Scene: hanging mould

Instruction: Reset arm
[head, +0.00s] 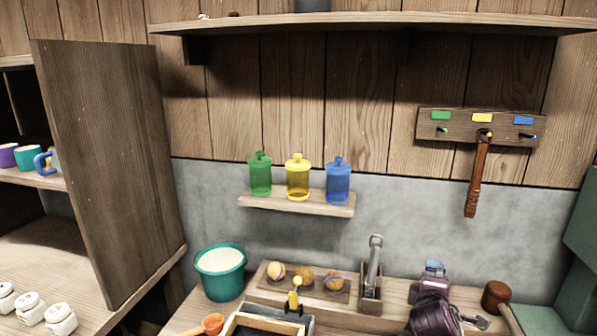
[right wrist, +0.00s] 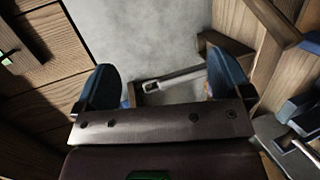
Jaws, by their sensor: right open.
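My right gripper (head: 434,270) is low at the right of the head view, above the worktop, with its dark purple wrist below it. In the right wrist view its two blue fingers (right wrist: 165,82) stand wide apart with nothing between them. A brown wooden mould (head: 478,178) hangs from the middle hook, under the yellow label, of the wall rack (head: 455,122). The green-label and blue-label hooks are bare. My left gripper is not in view.
A grey-handled tool (head: 374,262) stands in a wooden holder left of my right gripper. A brown round pot (head: 495,297) is to its right. Three jars stand on a small shelf (head: 300,204). A teal bucket (head: 220,272) and a tray of round pieces (head: 265,284) sit further left.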

